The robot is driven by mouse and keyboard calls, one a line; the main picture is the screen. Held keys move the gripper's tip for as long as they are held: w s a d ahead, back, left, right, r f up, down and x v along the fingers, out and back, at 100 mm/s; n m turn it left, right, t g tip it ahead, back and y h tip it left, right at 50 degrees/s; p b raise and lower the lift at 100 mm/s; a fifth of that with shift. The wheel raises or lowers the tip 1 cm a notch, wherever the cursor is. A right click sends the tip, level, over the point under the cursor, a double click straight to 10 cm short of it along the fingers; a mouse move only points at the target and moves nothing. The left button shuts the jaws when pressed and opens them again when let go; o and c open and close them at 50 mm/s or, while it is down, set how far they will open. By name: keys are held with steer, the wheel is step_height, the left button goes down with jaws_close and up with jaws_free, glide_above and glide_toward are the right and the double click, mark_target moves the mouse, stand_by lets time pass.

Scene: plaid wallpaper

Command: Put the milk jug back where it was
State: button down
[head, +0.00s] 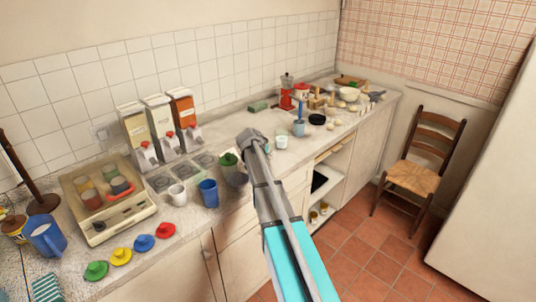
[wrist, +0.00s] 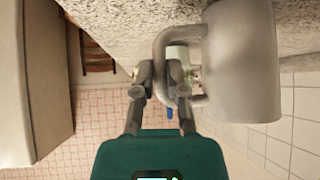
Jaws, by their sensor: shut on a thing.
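The milk jug appears to be the pale grey metal jug (wrist: 240,60) with a loop handle at the right of the wrist view. My gripper (wrist: 164,75) is shut on its handle; the jug's body lies beside the fingers. The wrist view is upside down, with the speckled counter along its top. The jug's base is cut off there, so I cannot tell whether it touches the counter.
A white mug (head: 177,194), a blue cup (head: 209,192) and a green item (head: 229,159) are near the jug. Three dispensers (head: 161,124) stand behind. Coloured lids (head: 143,242) lie at the front left. Various kitchen items crowd the far counter. A chair (head: 424,160) stands right.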

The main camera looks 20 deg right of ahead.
steer(key=c, duration=0.7)
jaws_free()
steer(key=shift+r, duration=0.1)
steer(key=shift+p+v, duration=0.75)
steer(key=shift+v, duration=0.2)
steer(key=p+v, duration=0.7)
steer(key=v, duration=0.3)
steer(key=shift+a, duration=0.1)
steer(key=shift+s, duration=0.1)
